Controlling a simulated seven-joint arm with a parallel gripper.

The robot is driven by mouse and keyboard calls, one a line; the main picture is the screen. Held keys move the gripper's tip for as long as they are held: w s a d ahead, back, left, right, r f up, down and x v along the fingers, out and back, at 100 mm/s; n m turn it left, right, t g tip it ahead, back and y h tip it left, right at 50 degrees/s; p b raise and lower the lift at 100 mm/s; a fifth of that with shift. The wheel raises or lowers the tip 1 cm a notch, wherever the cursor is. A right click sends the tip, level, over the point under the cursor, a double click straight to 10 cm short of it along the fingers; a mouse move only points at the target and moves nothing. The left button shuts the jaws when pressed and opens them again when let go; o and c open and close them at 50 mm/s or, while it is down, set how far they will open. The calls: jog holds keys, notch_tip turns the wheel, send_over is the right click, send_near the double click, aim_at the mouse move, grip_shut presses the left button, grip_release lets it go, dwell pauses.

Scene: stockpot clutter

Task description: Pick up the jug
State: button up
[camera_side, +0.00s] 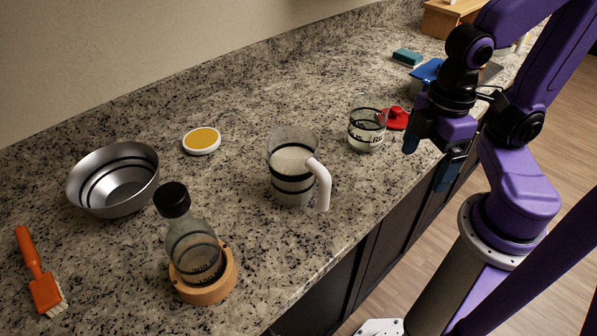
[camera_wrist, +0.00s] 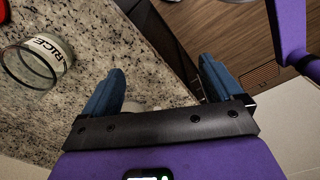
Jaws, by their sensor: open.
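The jug (camera_side: 291,178) is a clear vessel with dark bands and a white handle (camera_side: 321,183) on its right side. It stands upright near the middle of the granite counter in the side view. I cannot make it out in the wrist view. My gripper (camera_side: 430,162) is open and empty, to the right of the jug and well apart from it, by the counter's front edge. In the wrist view its two blue fingers (camera_wrist: 163,72) are spread, with the counter edge and cabinet front between them.
A labelled glass jar (camera_side: 366,132), also in the wrist view (camera_wrist: 40,65), and a red object (camera_side: 397,119) lie between jug and gripper. A bottle on a wooden ring (camera_side: 211,287), a metal bowl (camera_side: 117,195), a yellow-topped white disc (camera_side: 201,146) and an orange brush (camera_side: 43,288) stand left.

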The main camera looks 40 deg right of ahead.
jog(key=w+a+r+n, duration=0.3)
jog(key=w+a+r, duration=0.4)
jog(key=w, duration=0.1)
jog(key=n, duration=0.3)
send_near(318, 166)
notch_tip(318, 166, down, 12)
jog(key=shift+w+a+f, duration=0.1)
jog(key=c, duration=1.7)
